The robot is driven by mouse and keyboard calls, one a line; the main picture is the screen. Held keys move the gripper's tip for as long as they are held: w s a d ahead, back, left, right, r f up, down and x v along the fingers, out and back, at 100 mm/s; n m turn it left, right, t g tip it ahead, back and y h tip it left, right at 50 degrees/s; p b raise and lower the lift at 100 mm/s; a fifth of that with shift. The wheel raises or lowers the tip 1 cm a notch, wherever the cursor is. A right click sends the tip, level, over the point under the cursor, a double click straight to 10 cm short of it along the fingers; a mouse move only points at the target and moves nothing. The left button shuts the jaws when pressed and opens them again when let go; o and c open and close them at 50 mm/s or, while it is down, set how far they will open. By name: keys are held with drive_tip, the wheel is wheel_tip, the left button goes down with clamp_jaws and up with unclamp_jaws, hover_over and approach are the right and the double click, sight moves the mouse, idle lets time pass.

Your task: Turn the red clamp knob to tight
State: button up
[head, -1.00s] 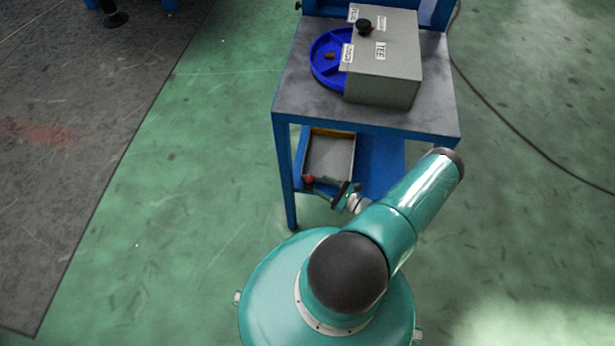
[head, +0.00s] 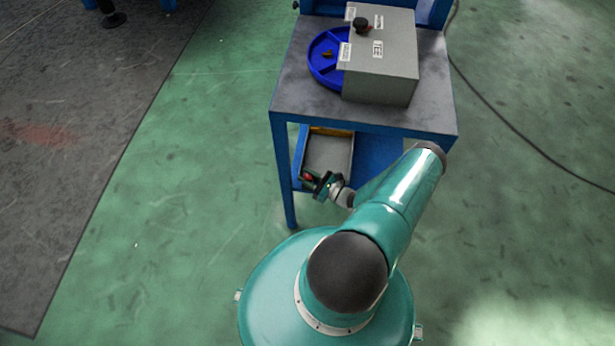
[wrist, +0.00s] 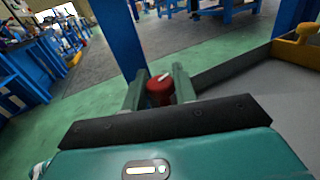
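The red clamp knob (head: 307,177) is at the front left of the stand's lower level, by the tray's near corner. In the wrist view the knob (wrist: 159,93) shows as a red cylinder with a pale pointer mark (wrist: 163,77) on top, slanting up to the right. My gripper (head: 317,184) is right at the knob. In the wrist view my gripper (wrist: 159,84) has one green finger on each side of the knob, which nearly fills the gap. The fingers look open; contact with the knob cannot be told. The knob's lower part is hidden.
A tray (head: 328,153) with a yellow part (wrist: 297,48) lies below. The stand's blue leg (wrist: 118,35) rises close beyond the knob. Floor to the left is clear.

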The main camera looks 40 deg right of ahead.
drive_tip(key=shift+w+m+h, duration=0.1)
drive_tip(key=shift+m+h, duration=1.05)
drive_tip(key=shift+h, duration=0.55)
drive_tip(key=shift+m+h, duration=1.15)
drive_tip(key=shift+h, duration=0.55)
drive_tip(key=o, duration=1)
drive_tip(key=shift+c, duration=0.2)
drive_tip(key=s+a, duration=0.1)
drive_tip(key=s, duration=1.2)
drive_tip(key=shift+s+a, duration=0.4)
drive_tip(key=shift+a, duration=0.1)
